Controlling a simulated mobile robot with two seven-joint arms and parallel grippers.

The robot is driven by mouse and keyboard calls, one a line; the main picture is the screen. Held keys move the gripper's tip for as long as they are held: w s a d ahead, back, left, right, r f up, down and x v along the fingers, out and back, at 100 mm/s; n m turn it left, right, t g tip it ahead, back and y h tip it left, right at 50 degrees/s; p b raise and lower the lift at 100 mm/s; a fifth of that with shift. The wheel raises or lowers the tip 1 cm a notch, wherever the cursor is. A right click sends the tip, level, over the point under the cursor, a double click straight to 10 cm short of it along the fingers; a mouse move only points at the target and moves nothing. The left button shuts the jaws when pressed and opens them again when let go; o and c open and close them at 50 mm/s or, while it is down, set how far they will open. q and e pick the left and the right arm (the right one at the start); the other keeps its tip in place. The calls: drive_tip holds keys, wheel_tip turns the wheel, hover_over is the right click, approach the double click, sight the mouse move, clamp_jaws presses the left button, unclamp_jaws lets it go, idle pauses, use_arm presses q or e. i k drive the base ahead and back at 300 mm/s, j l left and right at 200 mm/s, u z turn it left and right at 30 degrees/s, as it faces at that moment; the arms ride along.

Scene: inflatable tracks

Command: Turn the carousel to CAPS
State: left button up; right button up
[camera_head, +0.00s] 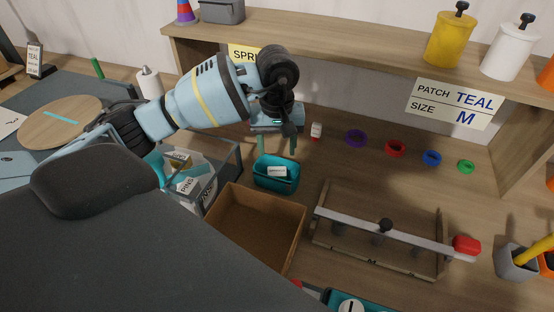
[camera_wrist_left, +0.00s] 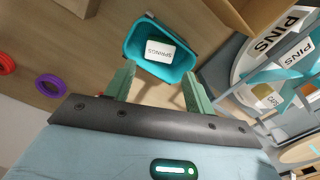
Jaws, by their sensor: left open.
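The carousel (camera_head: 187,186) stands left of centre in the head view, partly behind clear panels and my left arm. A PINS label faces up on it. My right gripper is not seen.
The teal bin (camera_head: 262,182) stands below my left gripper, beside an open brown box (camera_head: 255,218). A wooden fixture with a grey bar (camera_head: 350,220) is to the right. Several coloured rings, one purple (camera_head: 356,138), lie behind. A shelf (camera_head: 350,50) spans the back.

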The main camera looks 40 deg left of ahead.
sight(202, 170)
drive_tip(key=k+l, duration=0.8)
drive_tip(key=k, duration=0.05)
